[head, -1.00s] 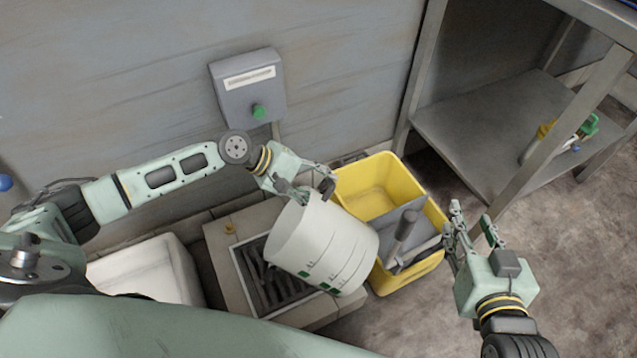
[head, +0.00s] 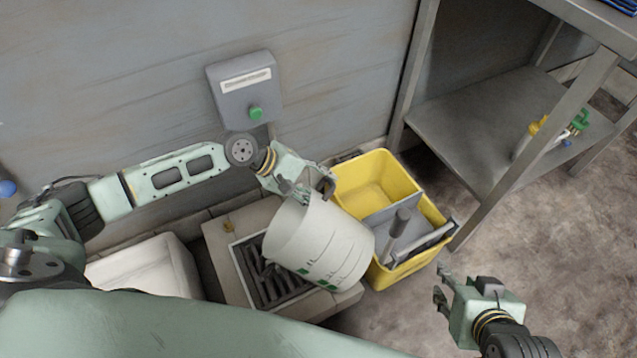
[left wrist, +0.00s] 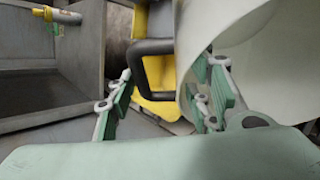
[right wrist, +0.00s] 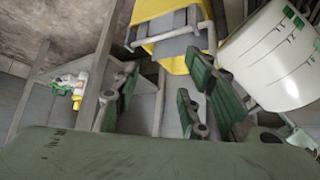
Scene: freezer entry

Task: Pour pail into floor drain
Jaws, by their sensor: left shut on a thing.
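The white pail (head: 318,245) is tipped on its side above the floor drain, its mouth facing left and down. It has green marks and dark measuring lines. My left gripper (head: 318,190) is shut on the pail near its upper rim; the pail wall also shows close up in the left wrist view (left wrist: 225,30). The floor drain (head: 268,280) is a dark slotted grate in a raised concrete block, partly hidden by the pail. No liquid stream is visible. My right gripper (head: 440,285) is open and empty, right of the pail; its fingers spread in the right wrist view (right wrist: 155,100).
A yellow mop bucket (head: 370,180) with a grey wringer stands just right of the pail. A grey box with a green button (head: 245,90) is on the wall. A steel shelf table (head: 480,120) stands at right. Open floor lies at lower right.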

